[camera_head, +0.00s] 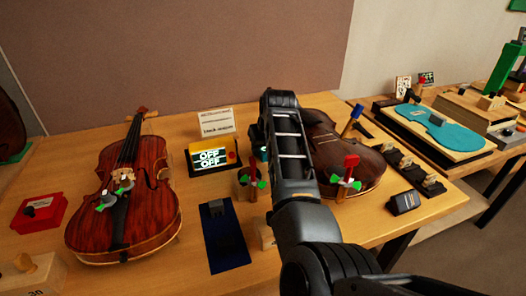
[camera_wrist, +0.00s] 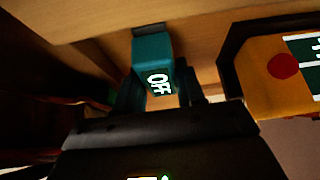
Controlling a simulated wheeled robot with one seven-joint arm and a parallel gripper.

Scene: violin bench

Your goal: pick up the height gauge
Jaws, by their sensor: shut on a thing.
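The height gauge is a small teal block (camera_wrist: 152,50) with a lit display reading OFF. In the wrist view it sits between the two dark fingers of my gripper (camera_wrist: 158,88), which is shut on it. In the head view only a sliver of the teal height gauge (camera_head: 264,153) shows at the left edge of my arm, between the yellow display box and the right violin. My arm hides most of it there, and the fingers too. I cannot tell whether it touches the bench.
A yellow box (camera_head: 229,147) with an OFF OFF display and red button stands close on the left; it also shows in the wrist view (camera_wrist: 258,72). A red violin (camera_head: 150,205) lies at left, a darker one (camera_head: 370,172) at right. A dark blue tool (camera_head: 222,222) lies in front.

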